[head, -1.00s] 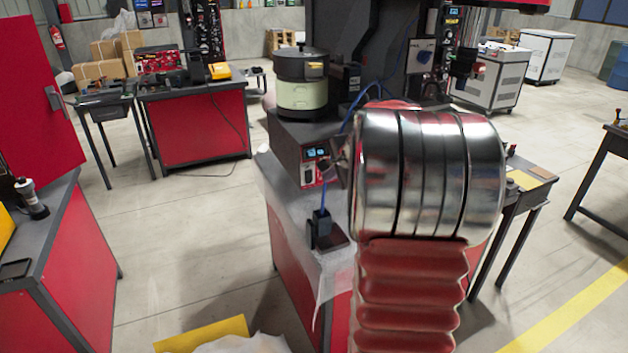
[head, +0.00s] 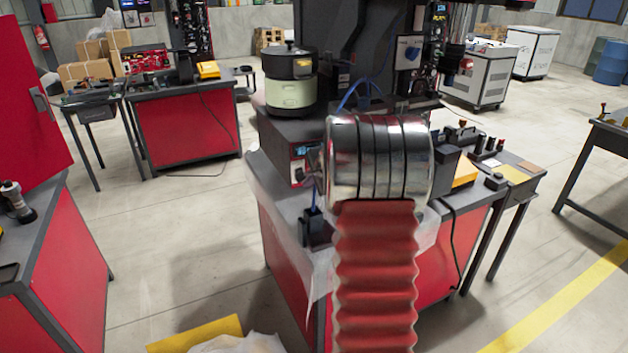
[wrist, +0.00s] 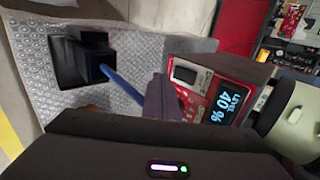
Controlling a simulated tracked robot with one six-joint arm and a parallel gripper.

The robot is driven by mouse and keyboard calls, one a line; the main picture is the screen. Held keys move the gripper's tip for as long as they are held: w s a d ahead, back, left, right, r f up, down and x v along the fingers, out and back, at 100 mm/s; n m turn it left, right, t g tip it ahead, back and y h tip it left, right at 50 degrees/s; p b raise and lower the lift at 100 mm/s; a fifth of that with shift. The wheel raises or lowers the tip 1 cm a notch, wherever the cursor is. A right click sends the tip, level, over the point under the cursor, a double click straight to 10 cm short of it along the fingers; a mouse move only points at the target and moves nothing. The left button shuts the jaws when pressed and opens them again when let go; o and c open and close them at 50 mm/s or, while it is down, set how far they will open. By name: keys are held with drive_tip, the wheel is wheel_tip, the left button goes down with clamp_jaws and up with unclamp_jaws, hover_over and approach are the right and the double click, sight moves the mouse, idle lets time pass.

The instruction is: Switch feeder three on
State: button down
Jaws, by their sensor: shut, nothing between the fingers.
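The feeder (head: 291,92), a pale green bowl unit with a dark top, stands on a dark control box (head: 284,130) at the bench's left end. The box's red front panel (wrist: 215,93) faces the wrist camera, with a lit display (wrist: 230,103) reading "LEVEL 40 %". A dark rocker switch (wrist: 185,72) sits beside the display. Its position is unclear, and I cannot read a feeder number. My gripper (wrist: 160,95) is shut and empty, its tip close in front of the panel near the switch. Whether it touches is unclear. In the head view my arm mostly hides it.
A black block (head: 316,226) with a blue cable stands on bubble wrap (wrist: 130,65) at the bench's front left corner. A dark machine column (head: 345,40) rises behind.

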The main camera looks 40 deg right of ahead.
drive_tip(key=shift+w+d+f, duration=0.1)
drive_tip(key=shift+w+d, duration=0.1)
drive_tip(key=shift+w, duration=0.45)
drive_tip(key=shift+w+d+f, duration=0.1)
drive_tip(key=shift+w+d, duration=0.05)
drive_tip(key=shift+w, duration=0.5)
drive_tip(key=shift+w+d+f, duration=0.1)
drive_tip(key=shift+w+d, duration=0.1)
drive_tip(key=shift+w, duration=0.45)
drive_tip(key=shift+w, duration=0.15)
drive_tip(key=shift+r, duration=0.15)
drive_tip(key=shift+r, duration=0.65)
drive_tip(key=s+f+v, duration=0.2)
drive_tip(key=v, duration=1.1)
drive_tip(key=shift+a, duration=0.25)
